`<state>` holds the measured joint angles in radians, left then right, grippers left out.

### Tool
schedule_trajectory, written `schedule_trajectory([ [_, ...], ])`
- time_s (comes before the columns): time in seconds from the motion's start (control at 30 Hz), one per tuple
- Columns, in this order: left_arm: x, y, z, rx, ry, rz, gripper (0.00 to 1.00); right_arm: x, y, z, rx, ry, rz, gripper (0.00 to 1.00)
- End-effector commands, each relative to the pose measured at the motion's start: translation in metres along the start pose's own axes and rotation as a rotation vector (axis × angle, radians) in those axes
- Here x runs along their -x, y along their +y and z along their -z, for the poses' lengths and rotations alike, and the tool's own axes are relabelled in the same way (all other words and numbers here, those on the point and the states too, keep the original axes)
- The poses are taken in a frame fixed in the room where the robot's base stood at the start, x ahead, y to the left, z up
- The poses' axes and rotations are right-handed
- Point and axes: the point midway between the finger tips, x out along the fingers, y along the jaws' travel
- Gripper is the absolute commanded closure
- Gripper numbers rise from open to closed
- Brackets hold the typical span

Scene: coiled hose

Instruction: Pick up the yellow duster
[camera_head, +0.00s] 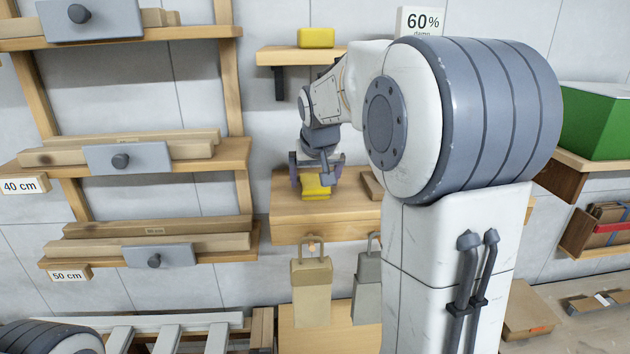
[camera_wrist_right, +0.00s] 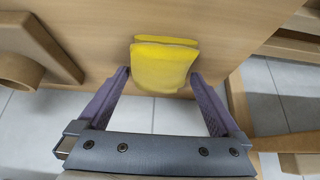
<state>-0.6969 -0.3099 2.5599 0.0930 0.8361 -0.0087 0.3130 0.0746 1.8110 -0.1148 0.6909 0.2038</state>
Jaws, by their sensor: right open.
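A folded yellow duster (camera_head: 316,190) lies on the wooden ledge (camera_head: 288,215) in the middle of the head view. My right gripper (camera_head: 316,178) points down at it from above, with a finger on either side. In the right wrist view the duster (camera_wrist_right: 163,68) shows as two stacked folds, near the ledge's edge. The open fingertips (camera_wrist_right: 159,76) flank its near part with a gap on each side, and the jaws are not closed on it. My left gripper is out of view.
Another yellow item (camera_head: 316,38) sits on the small upper shelf. A wooden block (camera_head: 372,186) lies right of the duster, partly hidden by my arm. Tan and grey bags (camera_head: 311,290) hang below the ledge. Shelves with boards (camera_head: 150,150) stand left; a green box (camera_head: 597,122) is right.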

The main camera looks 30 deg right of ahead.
Motion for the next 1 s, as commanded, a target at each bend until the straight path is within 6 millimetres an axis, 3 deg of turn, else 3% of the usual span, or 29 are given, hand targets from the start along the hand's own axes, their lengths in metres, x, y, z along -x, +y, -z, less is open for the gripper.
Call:
schedule_trajectory([
  [0.07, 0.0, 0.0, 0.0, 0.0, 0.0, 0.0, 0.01, 0.0, 0.001, 0.0, -0.001, 0.0, 0.0, 0.0],
  [0.2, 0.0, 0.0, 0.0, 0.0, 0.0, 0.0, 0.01, 0.0, 0.001, 0.0, -0.002, 0.0, -0.001, 0.54],
  [0.23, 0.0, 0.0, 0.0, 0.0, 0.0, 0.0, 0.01, 0.0, 0.001, 0.0, -0.002, 0.0, -0.001, 0.65],
  [0.27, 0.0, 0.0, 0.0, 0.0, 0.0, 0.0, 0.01, 0.0, 0.001, 0.0, -0.002, 0.0, -0.001, 0.7],
  [1.0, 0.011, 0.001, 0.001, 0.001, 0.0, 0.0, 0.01, 0.014, -0.001, 0.007, 0.001, -0.001, 0.0, 0.7],
])
